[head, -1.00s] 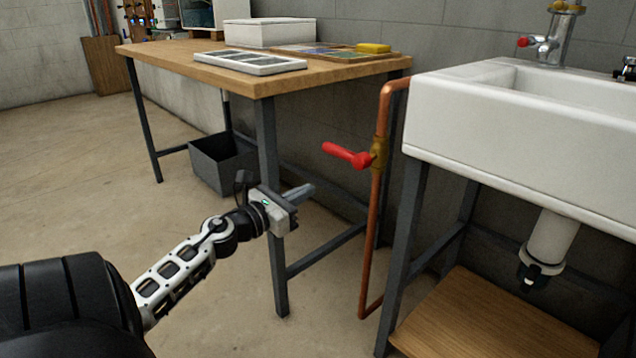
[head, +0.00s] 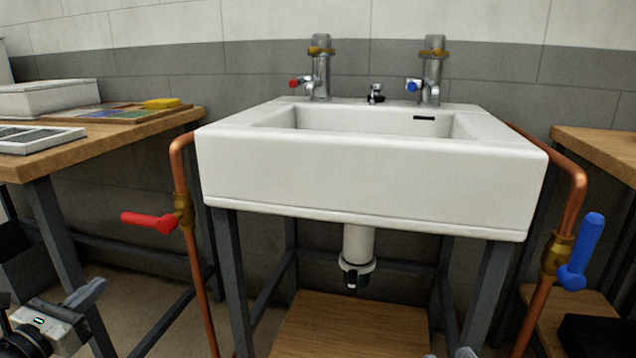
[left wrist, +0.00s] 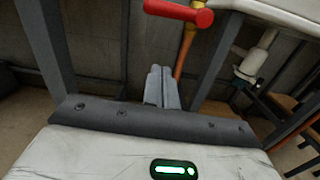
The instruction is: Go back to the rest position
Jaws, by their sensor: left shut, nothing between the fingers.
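My left gripper (head: 92,290) is at the lower left of the head view, in front of the workbench legs. It is shut with nothing between its fingers. In the left wrist view its closed fingers (left wrist: 162,86) point toward the copper pipe, below the red lever and apart from it. The red lever (head: 150,222) points left from its brass valve, up and to the right of the gripper in the head view. Small light grey pieces (head: 466,352) at the bottom edge may be the tip of my right gripper; its jaws cannot be made out.
A white sink (head: 365,170) on a dark metal frame fills the middle. A blue lever (head: 588,240) stands steeply on the right pipe. A workbench (head: 105,142) is at the left and another wooden top (head: 600,150) at the right. A wooden shelf (head: 350,325) lies below the sink.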

